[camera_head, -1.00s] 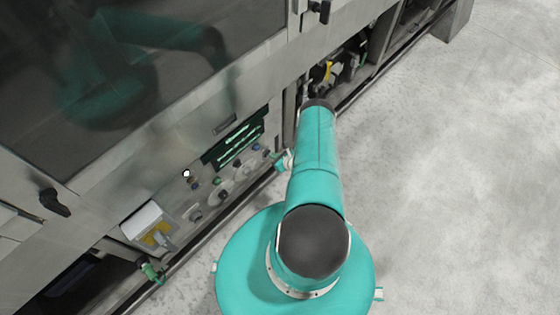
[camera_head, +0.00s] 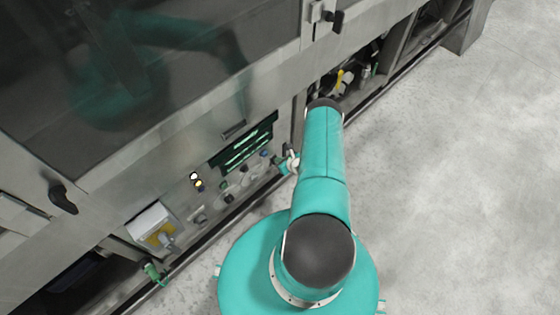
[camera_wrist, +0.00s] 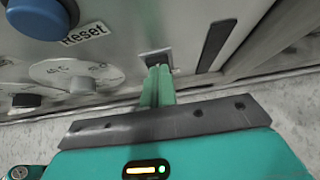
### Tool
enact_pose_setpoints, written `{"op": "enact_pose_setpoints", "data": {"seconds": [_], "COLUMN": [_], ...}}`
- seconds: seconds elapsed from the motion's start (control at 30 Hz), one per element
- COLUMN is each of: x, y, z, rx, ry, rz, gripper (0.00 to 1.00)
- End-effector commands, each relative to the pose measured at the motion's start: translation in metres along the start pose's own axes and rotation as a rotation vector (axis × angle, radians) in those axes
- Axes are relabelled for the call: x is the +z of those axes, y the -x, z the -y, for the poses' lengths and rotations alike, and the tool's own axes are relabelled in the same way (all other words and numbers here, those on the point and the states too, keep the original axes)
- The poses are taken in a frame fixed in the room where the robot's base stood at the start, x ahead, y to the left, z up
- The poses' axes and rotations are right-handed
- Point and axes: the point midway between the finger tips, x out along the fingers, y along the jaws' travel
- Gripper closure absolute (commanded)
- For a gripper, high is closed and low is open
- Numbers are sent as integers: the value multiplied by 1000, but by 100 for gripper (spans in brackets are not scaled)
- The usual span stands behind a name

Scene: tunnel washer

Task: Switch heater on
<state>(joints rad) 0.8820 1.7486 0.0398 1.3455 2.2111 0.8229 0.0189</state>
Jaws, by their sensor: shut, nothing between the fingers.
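A small dark switch in a square frame (camera_wrist: 157,57) sits on the grey panel (camera_wrist: 115,52) in the wrist view. My gripper (camera_wrist: 158,72) is shut and empty, with its green fingertips at the switch's lower edge; they seem to touch it, and they cover part of it. In the head view my gripper (camera_head: 290,163) is at the right end of the control panel, and the switch cannot be made out there.
A blue button (camera_wrist: 38,16) labelled Reset and two dials, one grey-knobbed (camera_wrist: 82,86), are left of the switch. A dark vertical strip (camera_wrist: 214,45) is to its right. A grey box with a yellow plate (camera_head: 152,224) is at the panel's left. Open floor (camera_head: 450,190) lies right.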

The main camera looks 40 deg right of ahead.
Motion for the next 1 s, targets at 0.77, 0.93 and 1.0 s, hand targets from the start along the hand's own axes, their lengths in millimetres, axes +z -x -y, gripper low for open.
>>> {"op": "enact_pose_setpoints", "data": {"seconds": [0.77,0.93,1.0], "x": [10,8,7], "y": [10,17,20], "z": [2,6,9], "rx": [0,2,3], "ry": [1,2,2], "rz": [1,0,0], "gripper": [100,100,100]}}
